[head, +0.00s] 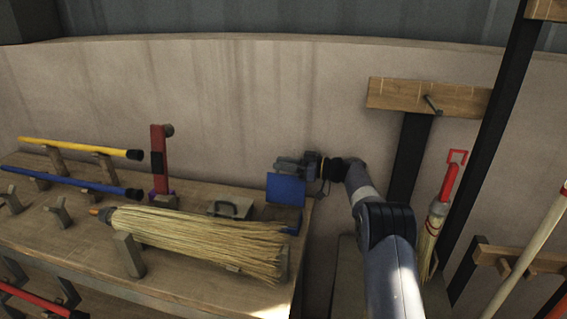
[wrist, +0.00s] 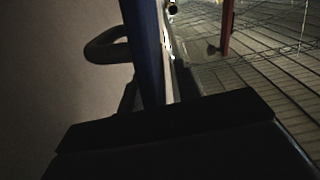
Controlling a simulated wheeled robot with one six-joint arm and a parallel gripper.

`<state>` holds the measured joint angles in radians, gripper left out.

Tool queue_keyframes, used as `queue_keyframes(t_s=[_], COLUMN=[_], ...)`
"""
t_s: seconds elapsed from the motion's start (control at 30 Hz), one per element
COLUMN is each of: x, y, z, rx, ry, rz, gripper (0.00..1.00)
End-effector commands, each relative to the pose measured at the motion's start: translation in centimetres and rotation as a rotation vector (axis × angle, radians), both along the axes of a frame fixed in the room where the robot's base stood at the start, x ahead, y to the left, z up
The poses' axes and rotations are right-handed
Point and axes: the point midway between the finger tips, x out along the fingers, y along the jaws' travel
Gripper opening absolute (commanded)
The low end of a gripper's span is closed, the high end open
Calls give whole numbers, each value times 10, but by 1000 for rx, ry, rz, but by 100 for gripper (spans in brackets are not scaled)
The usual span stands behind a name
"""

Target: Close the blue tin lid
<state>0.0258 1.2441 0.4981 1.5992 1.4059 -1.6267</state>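The blue tin's lid (head: 285,189) stands raised, near upright, at the right end of the bench in the head view. Part of the tin's body (head: 293,227) shows low behind the broom's bristles, which hide much of it. My gripper (head: 284,164) is at the top edge of the lid, on its wall side. In the wrist view the lid (wrist: 146,50) shows nearly edge-on, with a dark loop handle (wrist: 104,45) on its left side. My gripper (wrist: 170,125) is a dark shape below it; its finger gap and any contact with the lid cannot be made out.
A straw broom (head: 200,236) lies along the bench front beside the tin. A grey tin with a handle (head: 233,208) sits left of the blue tin. A red upright post (head: 158,160) stands farther left. The wall (head: 230,110) is close behind my gripper.

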Motion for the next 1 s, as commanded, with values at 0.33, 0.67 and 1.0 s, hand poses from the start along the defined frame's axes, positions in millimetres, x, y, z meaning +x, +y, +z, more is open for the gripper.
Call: queue_keyframes(t_s=[0.33,0.67,1.0], x=[0,0,0], y=[3,3,3], z=[0,0,0], rx=[0,0,0], ry=[0,0,0], rz=[0,0,0], gripper=[29,2,0])
